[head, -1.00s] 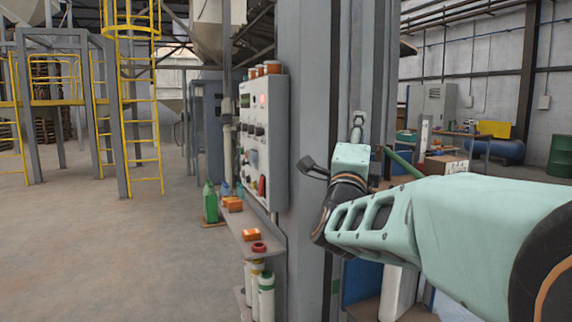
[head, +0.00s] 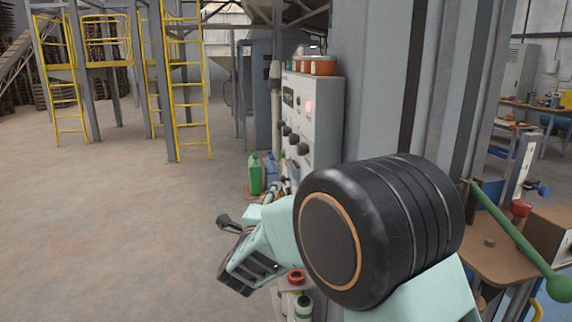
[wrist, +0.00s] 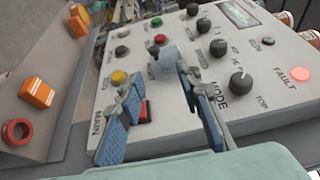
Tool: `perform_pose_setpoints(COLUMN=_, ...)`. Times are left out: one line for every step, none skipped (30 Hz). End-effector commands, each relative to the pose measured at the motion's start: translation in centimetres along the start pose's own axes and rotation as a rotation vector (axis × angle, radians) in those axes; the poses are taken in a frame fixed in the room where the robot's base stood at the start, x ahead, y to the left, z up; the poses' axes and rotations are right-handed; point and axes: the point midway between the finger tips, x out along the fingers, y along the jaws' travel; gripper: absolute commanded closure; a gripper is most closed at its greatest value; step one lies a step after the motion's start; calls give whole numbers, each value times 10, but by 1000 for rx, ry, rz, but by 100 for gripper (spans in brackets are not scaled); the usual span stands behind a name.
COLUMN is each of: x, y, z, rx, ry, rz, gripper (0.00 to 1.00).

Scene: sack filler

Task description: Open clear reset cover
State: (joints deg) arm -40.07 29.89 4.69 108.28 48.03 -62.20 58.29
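The grey control panel (head: 323,115) stands on the column in the head view and fills the wrist view (wrist: 255,95). A small blue-grey, partly see-through piece (wrist: 166,62) on the panel, between red and black controls, looks like the clear reset cover; its lid position is hard to tell. My gripper (wrist: 156,80) is open, its two blue-padded fingers apart, with nothing held between them. The cover lies just beyond the fingertips; I cannot tell whether they touch it. In the head view my gripper (head: 275,190) is small and partly hidden at the panel's lower front.
A red switch (wrist: 145,111) marked MAIN lies between the fingers. The MODE knob (wrist: 241,83) and lit FAULT lamp (wrist: 300,74) are right. Orange boxes (wrist: 38,92) and a red ring (wrist: 17,131) lie on the left shelf. Open floor (head: 110,210) lies left of the panel.

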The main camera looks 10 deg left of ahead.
Motion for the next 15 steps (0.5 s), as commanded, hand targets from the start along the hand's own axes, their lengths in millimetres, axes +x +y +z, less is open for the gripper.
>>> perform_pose_setpoints(x=-2, y=2, z=5, rx=1, ry=-4, rz=12, gripper=68)
perform_pose_setpoints(x=-2, y=4, z=6, rx=1, ry=-5, rz=16, gripper=68)
perform_pose_setpoints(x=-2, y=6, z=8, rx=2, ry=-6, rz=20, gripper=68)
perform_pose_setpoints(x=-2, y=7, z=8, rx=2, ry=-6, rz=22, gripper=68)
perform_pose_setpoints(x=0, y=8, z=8, rx=2, ry=-6, rz=23, gripper=68)
perform_pose_setpoints(x=3, y=8, z=8, rx=3, ry=-6, rz=23, gripper=68)
perform_pose_setpoints(x=6, y=8, z=8, rx=3, ry=-5, rz=23, gripper=68)
perform_pose_setpoints(x=10, y=8, z=8, rx=3, ry=-4, rz=22, gripper=68)
perform_pose_setpoints(x=16, y=8, z=8, rx=3, ry=-4, rz=23, gripper=68)
perform_pose_setpoints(x=21, y=8, z=8, rx=3, ry=-4, rz=23, gripper=68)
perform_pose_setpoints(x=27, y=8, z=8, rx=2, ry=-4, rz=23, gripper=68)
perform_pose_setpoints(x=34, y=8, z=8, rx=2, ry=-5, rz=21, gripper=68)
perform_pose_setpoints(x=40, y=8, z=8, rx=2, ry=-5, rz=22, gripper=68)
perform_pose_setpoints(x=46, y=8, z=8, rx=2, ry=-5, rz=22, gripper=68)
perform_pose_setpoints(x=54, y=8, z=8, rx=2, ry=-4, rz=21, gripper=68)
